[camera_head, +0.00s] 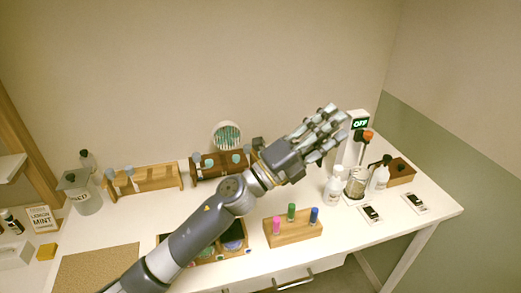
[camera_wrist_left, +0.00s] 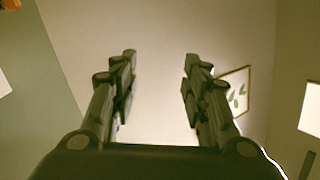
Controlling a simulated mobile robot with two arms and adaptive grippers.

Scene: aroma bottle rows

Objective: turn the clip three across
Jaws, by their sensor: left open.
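I cannot make out for certain which thing is the clip. A wooden rack (camera_head: 160,179) at the back left holds small grey-blue pieces (camera_head: 112,173) at its left end. A second, darker rack (camera_head: 205,170) stands to its right, with pale round pieces in it, partly behind my left arm. My left gripper (camera_head: 334,132) is raised above the table, right of this rack, open and apart from all objects. In the left wrist view its fingers (camera_wrist_left: 160,85) are spread with nothing between them, only wall behind. My right gripper is not in view.
A wooden block (camera_head: 293,232) with pink, green and blue vials stands at the front. My arm partly hides a compartmented tray (camera_head: 247,252). A cork mat (camera_head: 95,270) lies front left.

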